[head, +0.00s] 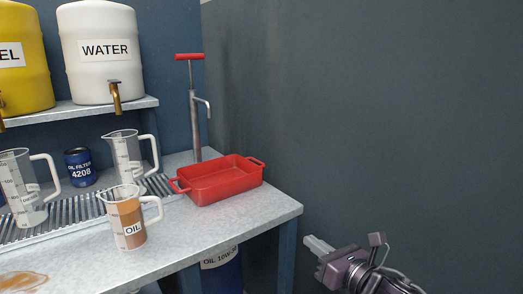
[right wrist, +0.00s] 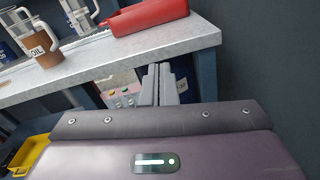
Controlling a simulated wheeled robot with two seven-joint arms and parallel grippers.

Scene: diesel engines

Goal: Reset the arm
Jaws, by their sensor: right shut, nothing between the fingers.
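My right gripper (head: 318,246) is at the lower right of the head view, to the right of the bench corner and apart from it. In the right wrist view its two fingers (right wrist: 160,84) are together with nothing between them, in front of and below the bench edge. My left gripper is not in either view.
The metal bench (head: 265,218) holds a red tray (head: 218,184), a hand pump (head: 195,125), a jug labelled OIL (head: 128,225), clear jugs (head: 125,160) and a blue oil filter (head: 80,168). A yellow bin (right wrist: 28,157) is low at left. The wall side is clear.

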